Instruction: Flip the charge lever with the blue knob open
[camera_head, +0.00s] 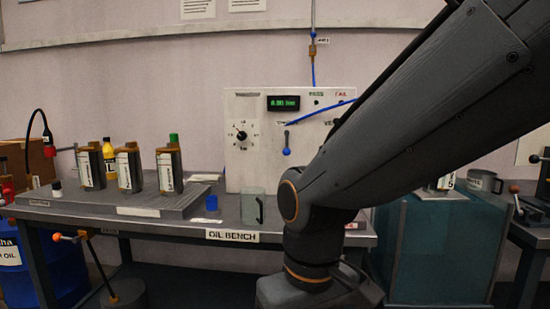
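The charge lever with the blue knob (287,151) is on the front of the white panel (262,180) above the bench. My arm crosses the right side of the view, in front of the panel's right part. My gripper is not in view, so its distance to the lever cannot be told.
The panel carries a black dial (241,136) and a green display (284,103). Several labelled canisters stand at left. A teal cabinet (440,245) stands right.

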